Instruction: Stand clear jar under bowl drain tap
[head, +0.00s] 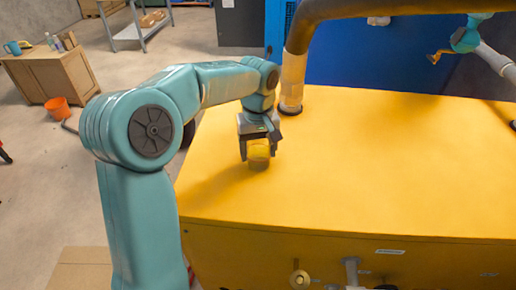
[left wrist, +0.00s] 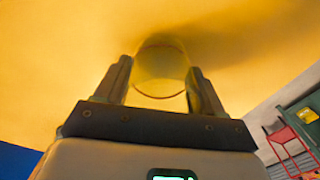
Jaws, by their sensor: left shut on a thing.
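My left gripper (head: 258,150) is shut on a small clear jar (head: 259,158) over the left part of the yellow top (head: 370,160). The jar looks upright; I cannot tell whether its base touches the top. In the left wrist view the jar (left wrist: 161,72) shows between the two fingers (left wrist: 160,88), its round rim faint against the yellow. At the upper right of the head view is a teal fitting (head: 466,36) with an orange lever (head: 437,57); I cannot tell whether this is the bowl drain tap.
A thick dark pipe (head: 330,12) with a pale lower end (head: 292,82) rises from the top just beyond my gripper. The middle and right of the top are clear. Small fittings (head: 300,278) sit on the front face. A wooden cabinet (head: 50,75) and orange bucket (head: 58,108) stand left.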

